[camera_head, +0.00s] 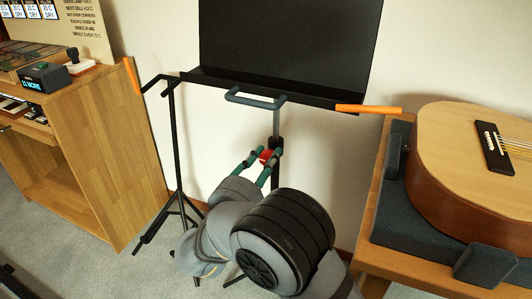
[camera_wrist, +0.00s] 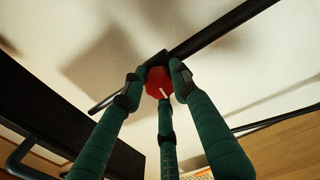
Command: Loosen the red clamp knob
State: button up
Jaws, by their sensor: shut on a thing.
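The red clamp knob (camera_head: 266,157) sits on the black upright post of the music stand (camera_head: 277,145), below its desk. In the wrist view the red knob (camera_wrist: 158,83) has a white mark on its lower part. My gripper (camera_head: 265,156) has green fingers. In the wrist view my gripper (camera_wrist: 159,82) has its fingertips closed around the knob from several sides. The fingertips hide part of the knob's edge. My grey and black wrist hides the lower post in the head view.
The black desk (camera_head: 290,45) is above the gripper, with a grey bar (camera_head: 255,100) below its ledge. A guitar (camera_head: 455,150) lies on a padded bench at right. A wooden cabinet (camera_head: 100,165) stands left, and a thin black stand (camera_head: 175,150) is near it.

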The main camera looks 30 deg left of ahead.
jog(key=n+p, duration=0.2)
jog(key=n, duration=0.1)
jog(key=n+p, duration=0.1)
jog(key=p, duration=0.1)
jog(key=shift+w+d+r, duration=0.2)
jog(key=shift+d, duration=0.1)
jog(key=shift+w+n+p, duration=0.1)
jog(key=shift+n+p, duration=1.15)
jog(key=shift+n, duration=0.35)
jog(key=shift+h, duration=0.3)
jog(key=o, duration=0.9)
jog(key=shift+o, duration=1.3)
jog(key=shift+a, duration=0.15)
